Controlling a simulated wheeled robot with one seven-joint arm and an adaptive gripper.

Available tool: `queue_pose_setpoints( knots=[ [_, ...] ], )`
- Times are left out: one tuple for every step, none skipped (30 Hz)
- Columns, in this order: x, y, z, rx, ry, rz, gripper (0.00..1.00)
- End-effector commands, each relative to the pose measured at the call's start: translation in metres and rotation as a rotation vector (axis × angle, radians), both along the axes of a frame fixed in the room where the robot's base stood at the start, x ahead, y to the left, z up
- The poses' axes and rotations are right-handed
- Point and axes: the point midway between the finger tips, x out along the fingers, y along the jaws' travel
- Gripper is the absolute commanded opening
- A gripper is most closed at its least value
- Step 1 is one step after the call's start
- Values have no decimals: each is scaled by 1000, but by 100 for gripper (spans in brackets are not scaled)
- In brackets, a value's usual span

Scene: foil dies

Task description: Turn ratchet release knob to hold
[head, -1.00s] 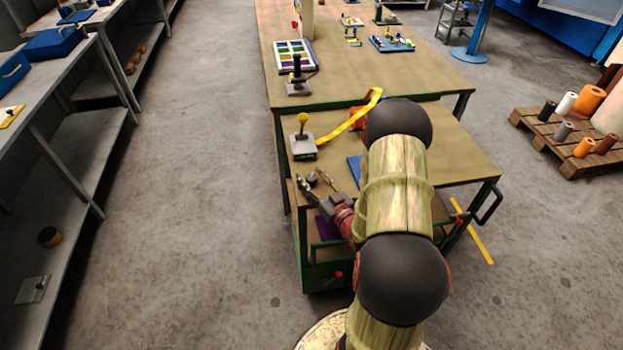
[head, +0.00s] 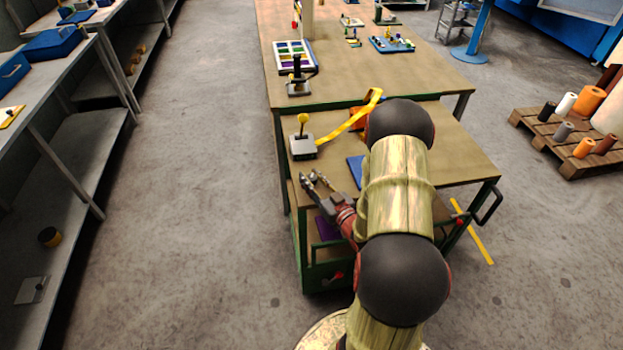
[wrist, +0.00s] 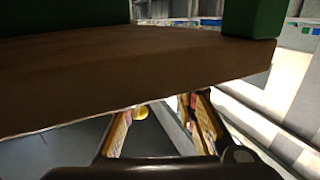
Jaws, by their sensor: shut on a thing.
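A small red knob (head: 337,276) is low on the cart's front. I cannot tell which is the ratchet release knob.
A yellow strap-like arm (head: 348,120) runs right from the grey box. The brown board (wrist: 130,75) fills the upper wrist view, close to the camera. A blue item (head: 355,168) lies by my arm. Grey shelving (head: 75,165) stands left, with clear floor between.

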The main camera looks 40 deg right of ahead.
Motion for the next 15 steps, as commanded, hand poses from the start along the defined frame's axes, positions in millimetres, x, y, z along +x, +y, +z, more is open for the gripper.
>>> queue_pose_setpoints(
  knots=[
    [0,-2,0,-1,-3,15,3],
    [0,-2,0,-2,-4,29,3],
    [0,-2,0,-2,-4,51,3],
    [0,-3,0,-3,-4,69,3],
    [0,-3,0,-2,-3,89,3],
    [0,-3,0,-3,-4,117,3],
    [0,-3,0,-3,-4,137,3],
    [0,-3,0,-4,-4,158,3],
    [0,-3,0,-4,-4,187,3],
    [0,-3,0,-4,-4,208,3],
    [0,-3,0,-3,-3,230,3],
    [0,-3,0,-3,-3,260,3],
    [0,-2,0,-3,-3,281,3],
    [0,-2,0,-3,-3,301,3],
    [0,-2,1,-3,-2,326,3]
  ],
)
